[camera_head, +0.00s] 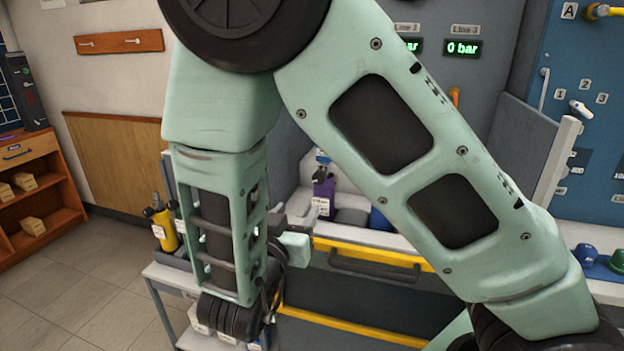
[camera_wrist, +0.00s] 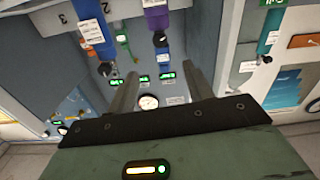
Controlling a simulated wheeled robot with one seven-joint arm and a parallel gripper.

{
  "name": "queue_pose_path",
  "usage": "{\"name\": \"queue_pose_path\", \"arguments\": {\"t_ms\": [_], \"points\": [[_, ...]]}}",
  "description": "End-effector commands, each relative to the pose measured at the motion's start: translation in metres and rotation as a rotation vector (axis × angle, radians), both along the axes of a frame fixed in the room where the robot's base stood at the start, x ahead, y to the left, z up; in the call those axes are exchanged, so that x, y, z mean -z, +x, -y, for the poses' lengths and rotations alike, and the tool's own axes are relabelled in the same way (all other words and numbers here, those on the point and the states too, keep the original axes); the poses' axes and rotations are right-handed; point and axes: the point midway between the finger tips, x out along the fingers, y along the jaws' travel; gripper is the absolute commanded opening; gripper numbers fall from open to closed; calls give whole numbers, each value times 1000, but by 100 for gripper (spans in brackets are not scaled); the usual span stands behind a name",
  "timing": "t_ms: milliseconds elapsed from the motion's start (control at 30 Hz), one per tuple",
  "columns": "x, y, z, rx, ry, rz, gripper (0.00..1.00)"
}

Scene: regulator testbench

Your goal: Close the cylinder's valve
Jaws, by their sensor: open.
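Several small cylinders with dark valve knobs are in view; I cannot tell which one is meant. In the head view a purple cylinder (camera_head: 323,190) stands in the bench and a yellow cylinder (camera_head: 164,232) stands at its left. The wrist view, turned upside down, shows a purple cylinder (camera_wrist: 156,18) with a black knob (camera_wrist: 160,40), a blue cylinder (camera_wrist: 97,30) and a teal one (camera_wrist: 270,32). My gripper (camera_wrist: 162,88) is open and empty, its fingers apart from the cylinders. My arm hides much of the bench in the head view.
The bench has a yellow-edged front with a dark handle (camera_head: 375,268). Pressure displays (camera_head: 462,48) are on the back panel, and a gauge (camera_wrist: 148,102) shows between my fingers. A blue panel stands at the right, wooden shelves (camera_head: 30,190) at the left. Floor between shelves and bench is clear.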

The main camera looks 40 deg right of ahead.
Motion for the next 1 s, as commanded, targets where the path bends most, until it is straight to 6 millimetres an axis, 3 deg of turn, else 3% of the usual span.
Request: {"name": "queue_pose_path", "arguments": {"t_ms": [600,800,1000], "points": [[0,76,99,3,3,1,51],[0,92,119,0,4,0,51],[0,98,126,-2,3,-1,51]]}}
